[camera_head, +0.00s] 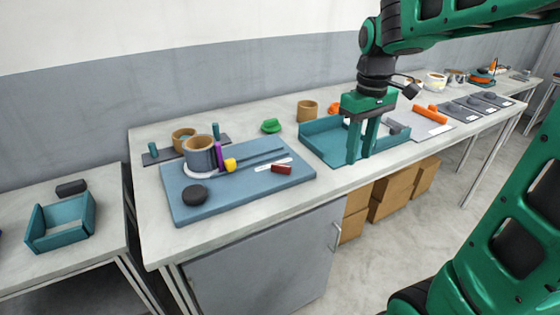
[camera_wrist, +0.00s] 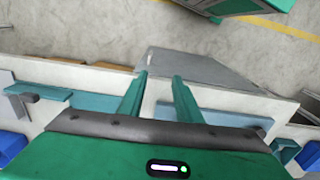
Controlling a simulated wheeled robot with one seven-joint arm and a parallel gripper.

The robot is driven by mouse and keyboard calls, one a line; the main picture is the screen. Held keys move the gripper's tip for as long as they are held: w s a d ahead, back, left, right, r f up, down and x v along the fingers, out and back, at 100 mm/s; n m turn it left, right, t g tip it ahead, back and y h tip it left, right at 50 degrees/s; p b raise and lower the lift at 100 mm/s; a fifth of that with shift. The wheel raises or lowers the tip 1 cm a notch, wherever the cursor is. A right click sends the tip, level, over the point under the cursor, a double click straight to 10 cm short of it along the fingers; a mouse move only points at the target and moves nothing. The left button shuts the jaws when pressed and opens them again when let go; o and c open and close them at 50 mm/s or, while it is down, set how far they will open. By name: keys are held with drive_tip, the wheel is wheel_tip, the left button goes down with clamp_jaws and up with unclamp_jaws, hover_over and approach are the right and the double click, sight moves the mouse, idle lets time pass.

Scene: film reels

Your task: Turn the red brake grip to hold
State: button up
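The red brake grip (camera_head: 281,169) is a small dark-red block near the right end of a blue board (camera_head: 225,207) on the bench. A white strip (camera_head: 268,165) lies beside it, its markings too small to read. My gripper (camera_head: 359,158) is to the right of the board, over or in front of the teal tray (camera_head: 313,147), with its fingers pointing down. In the wrist view, my gripper (camera_wrist: 160,78) has its two fingers apart with nothing between them. The red grip cannot be made out in the wrist view.
The board carries a grey-blue cup-shaped part (camera_head: 201,158), a yellow knob (camera_head: 231,164), a purple upright piece (camera_head: 219,156) and a black disc (camera_head: 195,193). A green object (camera_head: 271,126) and a tan cylinder (camera_head: 307,110) stand behind. Bare bench top runs along the front edge.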

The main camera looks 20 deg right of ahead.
drive_tip(key=w+a+n, duration=0.4)
drive_tip(key=w+a, duration=0.2)
drive_tip(key=w, duration=0.2)
drive_tip(key=n, duration=0.5)
approach(281, 165)
wheel_tip(281, 165, down, 8)
drive_tip(key=shift+f, duration=0.1)
drive_tip(key=shift+c, duration=0.7)
clamp_jaws()
